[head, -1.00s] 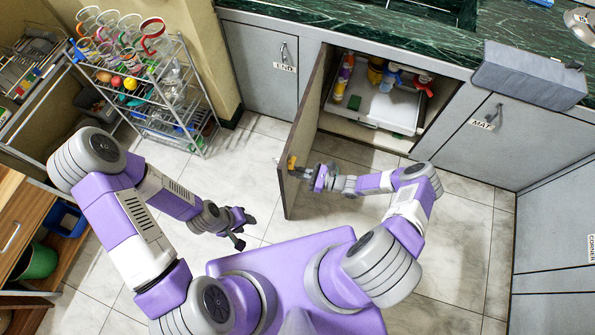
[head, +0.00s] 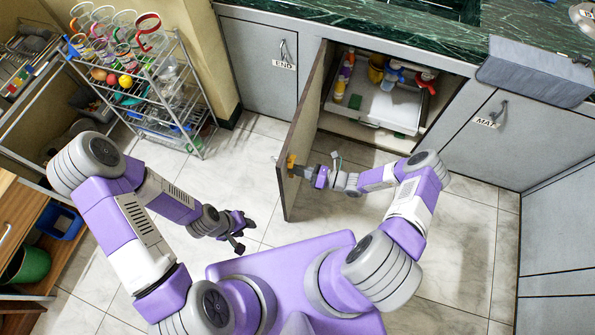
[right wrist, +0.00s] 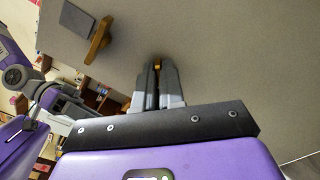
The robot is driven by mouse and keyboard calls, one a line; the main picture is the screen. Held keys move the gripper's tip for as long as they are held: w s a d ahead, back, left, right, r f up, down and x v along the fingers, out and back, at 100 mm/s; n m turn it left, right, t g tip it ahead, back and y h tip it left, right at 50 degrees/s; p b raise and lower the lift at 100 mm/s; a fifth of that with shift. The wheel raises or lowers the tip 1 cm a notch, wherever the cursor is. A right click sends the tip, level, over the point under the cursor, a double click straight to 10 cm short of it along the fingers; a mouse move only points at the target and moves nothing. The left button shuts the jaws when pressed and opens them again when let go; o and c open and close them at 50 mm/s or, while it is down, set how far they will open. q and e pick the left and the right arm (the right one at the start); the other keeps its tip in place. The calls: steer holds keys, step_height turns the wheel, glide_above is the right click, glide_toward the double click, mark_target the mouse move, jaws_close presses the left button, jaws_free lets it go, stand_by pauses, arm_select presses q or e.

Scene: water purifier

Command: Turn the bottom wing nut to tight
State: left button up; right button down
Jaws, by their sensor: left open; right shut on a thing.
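The cabinet door (head: 303,130) stands open, seen nearly edge-on in the head view. An orange-brown wing nut (head: 291,161) sticks out from it near its outer edge. In the right wrist view one wing nut (right wrist: 99,41) stands free on the door, beside a grey square patch. My right gripper (right wrist: 157,68) is shut on another small orange-brown wing nut (right wrist: 157,63), mostly hidden between its fingers; I take it as the bottom one. In the head view my right gripper (head: 300,172) is at the door face. My left gripper (head: 243,233) is open and empty above the floor.
The open cabinet (head: 375,100) holds a white tray (head: 392,107) and several coloured bottles and cups. A wire dish rack (head: 165,90) stands at the left. The tiled floor (head: 260,180) around the door is clear.

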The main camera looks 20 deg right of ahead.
steer(key=m+b, duration=0.1)
steer(key=m, duration=0.2)
steer(key=m+b, duration=0.1)
steer(key=m, duration=0.2)
steer(key=f+m+b, duration=0.1)
steer(key=m, duration=0.2)
steer(key=shift+w+d+b, duration=0.1)
steer(key=shift+b, duration=0.3)
steer(key=shift+m, duration=0.3)
steer(key=c, duration=1.2)
jaws_free()
steer(key=shift+r, duration=0.1)
steer(key=shift+c, duration=0.2)
steer(key=p+v, duration=0.1)
steer(key=v, duration=0.6)
steer(key=shift+d, duration=0.2)
